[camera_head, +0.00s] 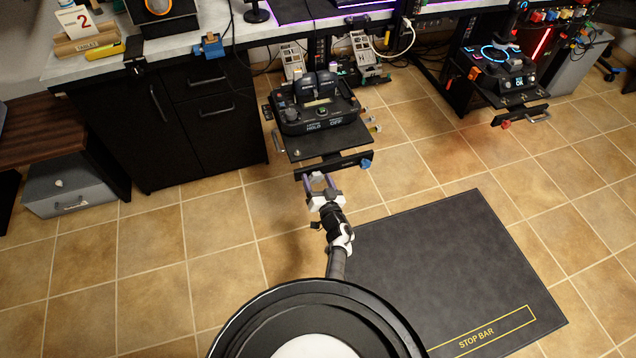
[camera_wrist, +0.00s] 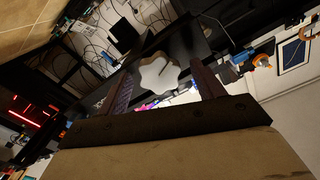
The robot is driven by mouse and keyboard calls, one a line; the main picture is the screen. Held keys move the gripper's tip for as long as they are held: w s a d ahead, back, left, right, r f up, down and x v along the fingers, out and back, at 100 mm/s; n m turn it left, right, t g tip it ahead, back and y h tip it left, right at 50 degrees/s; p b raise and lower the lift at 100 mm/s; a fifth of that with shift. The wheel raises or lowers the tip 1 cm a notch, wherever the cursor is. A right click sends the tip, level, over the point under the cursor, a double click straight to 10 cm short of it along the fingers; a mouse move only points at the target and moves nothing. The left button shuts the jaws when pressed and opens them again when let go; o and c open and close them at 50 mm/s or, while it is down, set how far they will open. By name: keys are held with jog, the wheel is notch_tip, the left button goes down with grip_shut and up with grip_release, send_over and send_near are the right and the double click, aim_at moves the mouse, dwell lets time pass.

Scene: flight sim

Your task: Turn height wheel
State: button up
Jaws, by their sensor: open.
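My gripper (camera_head: 320,182) is open, with its two fingers pointing toward the front of the black throttle mount below the desk. In the wrist view, a pale grey lobed wheel (camera_wrist: 157,75) with a dark slot lies ahead, in line with the gap between the fingers. It looks like the height wheel. I cannot tell how far it is from the fingertips, and no contact is clear. In the head view I cannot make the wheel out; a black bar (camera_head: 335,166) with a blue knob (camera_head: 366,163) at its right end is just beyond the fingers.
The throttle unit (camera_head: 315,103) stands on its mount above the bar. A joystick mount (camera_head: 508,88) is to the right, and a black cabinet (camera_head: 200,135) to the left. A black mat (camera_head: 450,260) lies on the tiled floor. The floor left of my arm is clear.

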jog(key=shift+c, duration=0.2)
jog(key=c, duration=0.9)
jog(key=shift+n, duration=0.8)
jog(key=shift+c, duration=0.2)
jog(key=o, duration=1)
jog(key=shift+p+v, duration=3.1)
jog(key=shift+v, duration=3.85)
